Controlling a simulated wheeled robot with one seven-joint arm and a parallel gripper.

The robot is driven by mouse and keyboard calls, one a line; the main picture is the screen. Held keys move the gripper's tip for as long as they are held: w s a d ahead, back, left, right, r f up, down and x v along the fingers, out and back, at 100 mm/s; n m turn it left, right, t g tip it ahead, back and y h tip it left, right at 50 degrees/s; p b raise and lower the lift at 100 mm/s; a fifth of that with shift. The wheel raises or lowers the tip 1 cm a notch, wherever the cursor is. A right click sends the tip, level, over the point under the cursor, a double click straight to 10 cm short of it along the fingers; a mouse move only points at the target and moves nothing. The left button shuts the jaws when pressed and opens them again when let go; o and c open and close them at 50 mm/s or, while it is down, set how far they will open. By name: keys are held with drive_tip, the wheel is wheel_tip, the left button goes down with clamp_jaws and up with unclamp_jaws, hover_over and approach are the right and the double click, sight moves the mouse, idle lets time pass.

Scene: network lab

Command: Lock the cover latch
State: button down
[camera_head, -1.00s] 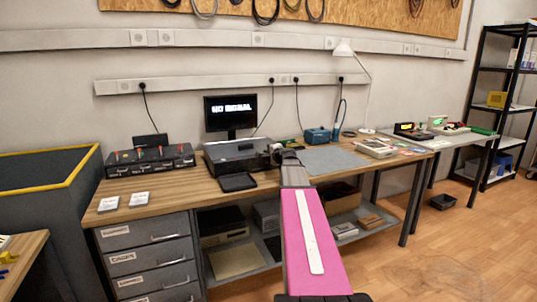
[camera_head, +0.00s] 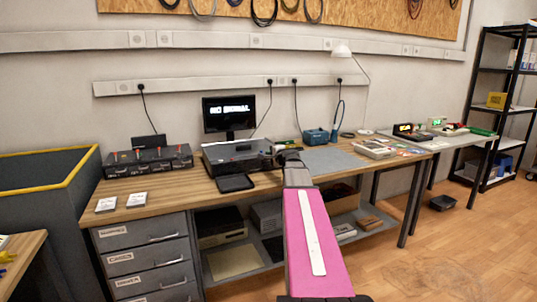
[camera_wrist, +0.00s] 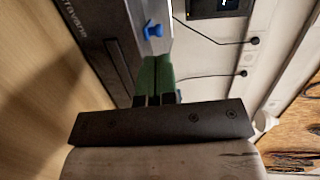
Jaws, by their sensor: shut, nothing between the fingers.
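A dark equipment box (camera_head: 232,157) sits on the wooden workbench below the monitor. In the wrist view its dark surface (camera_wrist: 100,35) fills the upper left, with pale lettering along it. I cannot tell whether the fingertips touch the box. In the head view my gripper is at the right end of the box and is mostly hidden by my arm.
A monitor (camera_head: 229,113) reading "NO SIGNAL" stands behind the box. A black tray (camera_head: 235,183) lies in front of it. A case with red parts (camera_head: 148,161) stands to the left, and a grey mat (camera_head: 330,160) lies to the right.

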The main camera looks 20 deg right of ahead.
drive_tip(key=v, duration=0.8)
drive_tip(key=shift+s, duration=0.4)
drive_tip(key=shift+a, duration=0.1)
